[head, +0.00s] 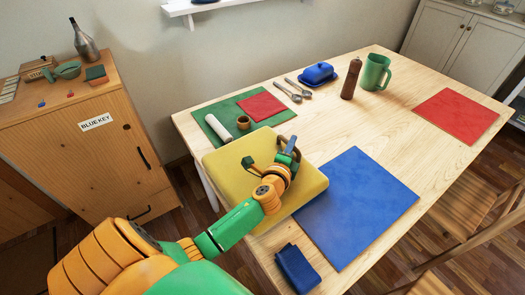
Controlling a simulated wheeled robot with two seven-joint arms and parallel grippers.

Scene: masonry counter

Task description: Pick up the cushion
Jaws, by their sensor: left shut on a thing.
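The yellow cushion (226,172) is in the middle of the head view, at the near left part of the wooden table. It looks like a thick, flat square with rounded corners. My left gripper (268,159) is over the cushion's middle, shut on it, and my left arm hides part of its top and near side. I cannot tell whether the cushion touches the table. My right gripper is not in view.
The table (350,125) also holds a blue mat (360,205), folded blue cloth (298,268), green mat (268,118), white roll (218,128), pepper mill (351,79), green mug (375,72) and red mat (457,115). A wooden cabinet (85,160) stands left; chairs (475,212) stand right.

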